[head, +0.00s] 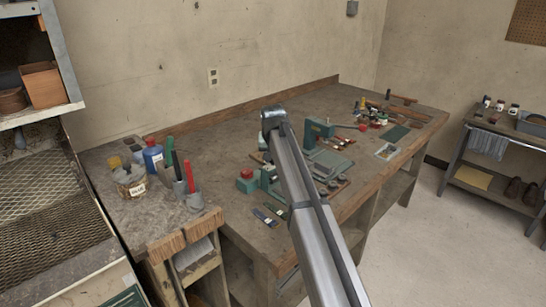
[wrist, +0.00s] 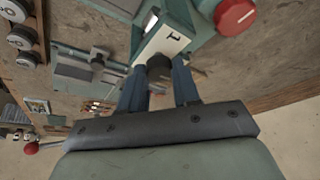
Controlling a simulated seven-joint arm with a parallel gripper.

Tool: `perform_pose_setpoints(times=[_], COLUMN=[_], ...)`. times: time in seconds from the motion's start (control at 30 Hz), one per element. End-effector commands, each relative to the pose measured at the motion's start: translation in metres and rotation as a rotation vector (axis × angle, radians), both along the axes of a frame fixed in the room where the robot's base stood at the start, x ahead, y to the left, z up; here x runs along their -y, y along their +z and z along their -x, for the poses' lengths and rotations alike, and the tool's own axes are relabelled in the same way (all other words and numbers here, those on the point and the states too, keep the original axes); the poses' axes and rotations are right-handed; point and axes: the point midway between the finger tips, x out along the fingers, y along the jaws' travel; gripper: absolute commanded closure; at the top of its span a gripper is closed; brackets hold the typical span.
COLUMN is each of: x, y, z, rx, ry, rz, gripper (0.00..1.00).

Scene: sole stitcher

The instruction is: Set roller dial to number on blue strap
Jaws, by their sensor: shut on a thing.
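In the wrist view, the two blue fingers of my gripper (wrist: 160,88) are closed around a dark round knob (wrist: 159,67), likely the roller dial. The knob sits just below a white plate (wrist: 168,38) with a black mark like a 1, seen rotated, on the green stitcher (wrist: 182,12). In the head view, my arm hides the gripper and knob; parts of the green stitcher (head: 318,130) show on both sides. Small dark straps lie at the bench's front edge; one looks blue (head: 262,216). Any number on it is too small to read.
A red button (wrist: 235,16) on a green box is close to the right of the knob; the head view shows it too (head: 246,174). Small rollers (wrist: 20,36) lie at left in the wrist view. A blue bottle (head: 153,156) and cups stand at the bench's left end.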

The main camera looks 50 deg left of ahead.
Motion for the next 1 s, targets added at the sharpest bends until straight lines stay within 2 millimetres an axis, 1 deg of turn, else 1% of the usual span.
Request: perform_pose_setpoints(times=[0.27, 0.3, 0.5, 0.53, 0.83, 0.93, 1.0], x=[0.000, 0.000, 0.000, 0.000, 0.001, 0.003, 0.006], y=[0.000, 0.000, 0.000, 0.000, 0.003, 0.011, 0.020], z=[0.000, 0.000, 0.000, 0.000, 0.001, 0.003, 0.006], rx=[-0.001, -0.001, 0.000, 0.000, 0.001, 0.001, 0.001], ry=[0.001, 0.001, 0.001, 0.001, 0.002, 0.002, 0.002], rz=[0.002, 0.002, 0.001, 0.001, 0.001, -0.001, -0.002], gripper=[0.99, 0.65, 0.46, 0.44, 0.44, 0.44, 0.44])
